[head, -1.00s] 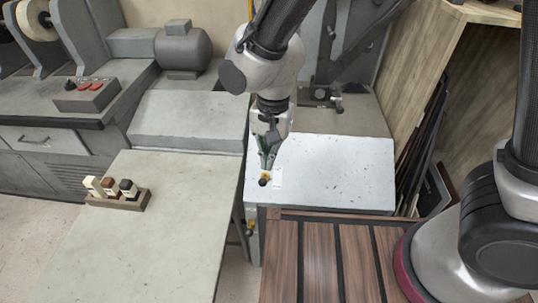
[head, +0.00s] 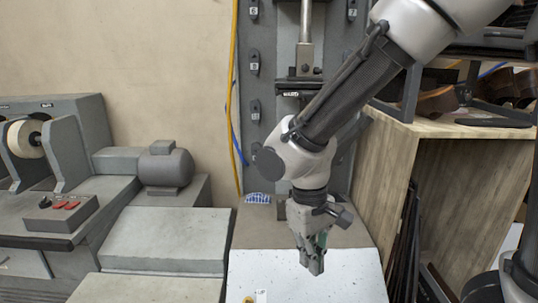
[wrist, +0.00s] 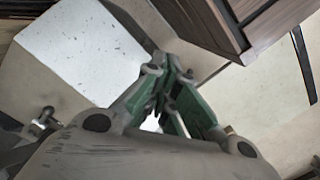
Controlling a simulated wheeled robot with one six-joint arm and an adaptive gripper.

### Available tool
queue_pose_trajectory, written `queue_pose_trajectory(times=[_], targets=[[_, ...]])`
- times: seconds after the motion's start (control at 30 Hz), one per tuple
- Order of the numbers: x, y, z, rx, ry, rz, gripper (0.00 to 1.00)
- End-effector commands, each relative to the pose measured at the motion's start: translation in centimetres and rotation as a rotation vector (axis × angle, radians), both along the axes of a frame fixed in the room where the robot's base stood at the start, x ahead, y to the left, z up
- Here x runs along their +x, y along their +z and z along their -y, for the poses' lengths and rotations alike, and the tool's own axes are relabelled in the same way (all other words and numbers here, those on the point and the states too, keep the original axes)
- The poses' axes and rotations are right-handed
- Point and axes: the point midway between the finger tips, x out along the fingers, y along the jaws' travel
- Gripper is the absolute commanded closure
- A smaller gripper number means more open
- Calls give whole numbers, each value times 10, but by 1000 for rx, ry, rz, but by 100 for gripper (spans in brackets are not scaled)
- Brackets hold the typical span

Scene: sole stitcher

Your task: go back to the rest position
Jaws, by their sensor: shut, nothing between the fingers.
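My gripper (head: 313,266) hangs pointing down over the white speckled table top (head: 345,287) in the head view, its green-grey fingers shut with nothing between them. In the wrist view my gripper (wrist: 168,75) shows its fingers together, with the white top (wrist: 80,45) at upper left. A small yellowish thing (head: 248,299) and a small white label (head: 261,296) lie on that top at the bottom edge of the head view, apart from the fingers. The yellowish thing is mostly cut off.
A wooden shelf unit (head: 400,160) with shoes on top stands close on the right. A grey upright machine panel (head: 262,60) rises behind my arm. A motor (head: 168,167) and a red-switch box (head: 62,213) are at left. Grey flat tops (head: 165,240) at left are clear.

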Motion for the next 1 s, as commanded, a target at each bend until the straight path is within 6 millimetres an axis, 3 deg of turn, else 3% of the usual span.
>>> queue_pose_trajectory(times=[0.2, 0.4, 0.5, 0.7, 1.0], targets=[[14, 67, 106, 85, -18, 88, 100], [-6, 117, 207, 139, -237, 272, 100], [-18, 135, 241, 154, -374, 379, 100], [-32, 155, 273, 155, -524, 487, 100], [-33, 155, 278, 150, -545, 489, 100]])
